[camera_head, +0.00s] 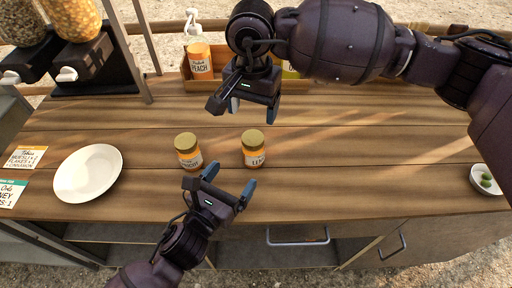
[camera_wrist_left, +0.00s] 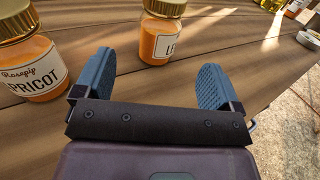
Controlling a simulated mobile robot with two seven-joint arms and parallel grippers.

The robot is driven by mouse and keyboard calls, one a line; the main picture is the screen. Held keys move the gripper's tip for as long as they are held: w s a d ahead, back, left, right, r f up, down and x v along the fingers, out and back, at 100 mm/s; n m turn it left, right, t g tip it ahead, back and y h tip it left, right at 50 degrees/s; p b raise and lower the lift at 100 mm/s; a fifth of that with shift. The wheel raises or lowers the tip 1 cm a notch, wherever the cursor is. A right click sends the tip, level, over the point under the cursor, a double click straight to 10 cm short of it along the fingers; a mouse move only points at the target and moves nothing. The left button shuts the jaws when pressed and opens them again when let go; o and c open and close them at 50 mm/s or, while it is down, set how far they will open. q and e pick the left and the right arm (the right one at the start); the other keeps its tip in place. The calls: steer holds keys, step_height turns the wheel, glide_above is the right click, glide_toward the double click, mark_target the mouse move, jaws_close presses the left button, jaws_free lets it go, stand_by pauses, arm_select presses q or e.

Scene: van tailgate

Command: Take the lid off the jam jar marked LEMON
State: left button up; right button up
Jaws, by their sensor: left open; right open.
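The jar whose label starts "LE" (camera_head: 254,158) stands upright on the wooden counter with a gold lid (camera_head: 254,137) on it. It also shows in the left wrist view (camera_wrist_left: 156,47), just beyond my fingers; the rest of its label is cut off or too small to read. My left gripper (camera_head: 230,177) is open and empty, in front of this jar and apart from it. My right gripper (camera_head: 244,106) is open and empty, above the counter behind the jars.
A similar jar (camera_head: 189,160), marked APRICOT in the wrist view (camera_wrist_left: 32,72), stands left of it. A wooden crate (camera_head: 225,86) holds a PEACH jar (camera_head: 200,66) at the back. A white plate (camera_head: 88,173) lies left, a small bowl (camera_head: 478,172) right.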

mark_target(248, 155)
arm_select(q)
steer(key=x, duration=1)
steer(key=shift+w, duration=0.1)
